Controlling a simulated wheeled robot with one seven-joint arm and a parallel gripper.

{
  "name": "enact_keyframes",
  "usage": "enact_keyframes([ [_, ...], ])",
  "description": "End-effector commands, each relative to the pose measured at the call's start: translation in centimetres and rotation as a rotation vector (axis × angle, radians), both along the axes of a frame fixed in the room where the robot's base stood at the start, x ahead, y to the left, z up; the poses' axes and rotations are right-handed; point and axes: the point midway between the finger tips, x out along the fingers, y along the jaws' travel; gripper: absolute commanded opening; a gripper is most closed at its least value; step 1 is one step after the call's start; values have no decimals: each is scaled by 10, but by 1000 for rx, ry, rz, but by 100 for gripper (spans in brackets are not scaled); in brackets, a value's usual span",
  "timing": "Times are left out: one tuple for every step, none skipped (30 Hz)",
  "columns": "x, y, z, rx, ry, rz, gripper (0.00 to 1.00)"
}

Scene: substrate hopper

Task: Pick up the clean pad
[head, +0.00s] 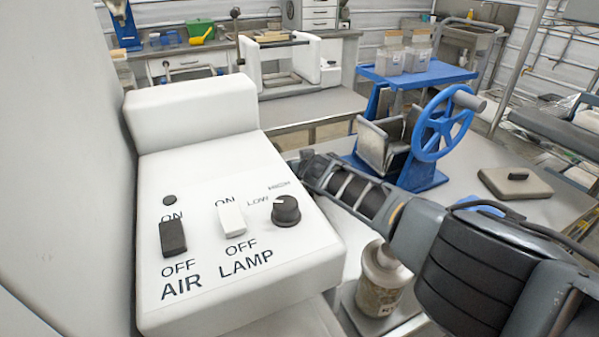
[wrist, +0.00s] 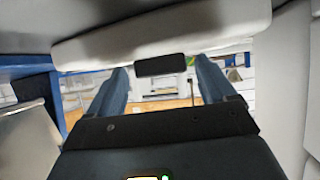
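In the wrist view a pale, round-edged slab, apparently the clean pad (wrist: 230,27), lies across the top, with a black handle (wrist: 172,65) on it. My gripper (wrist: 161,68) is open, its two blue-grey fingers on either side of the handle with gaps showing. I cannot tell how far past the fingertips the handle is. In the head view my gripper (head: 312,167) is just right of the white control box, partly hidden, and this pad does not show. A beige pad (head: 505,188) with a dark handle lies apart on the table at right.
The white control box (head: 190,110) with AIR and LAMP switches stands close on the left. A blue press with a handwheel (head: 440,125) stands behind my arm. A filled jar (head: 382,280) stands below my arm. Table around the beige pad is mostly clear.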

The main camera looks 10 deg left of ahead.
Motion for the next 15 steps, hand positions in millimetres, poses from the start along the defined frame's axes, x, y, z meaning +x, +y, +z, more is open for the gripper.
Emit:
enact_keyframes([
  [0,0,0,0,0,0,79],
  [0,0,0,0,0,0,76],
  [0,0,0,0,0,0,72],
  [0,0,0,0,0,0,69],
  [0,0,0,0,0,0,66],
  [0,0,0,0,0,0,62],
  [0,0,0,0,0,0,59],
  [0,0,0,0,0,0,57],
  [0,0,0,0,0,0,53],
  [0,0,0,0,0,0,50],
  [0,0,0,0,0,0,47],
  [0,0,0,0,0,0,43],
  [0,0,0,0,0,0,40],
  [0,0,0,0,0,0,37],
  [0,0,0,0,0,0,34],
])
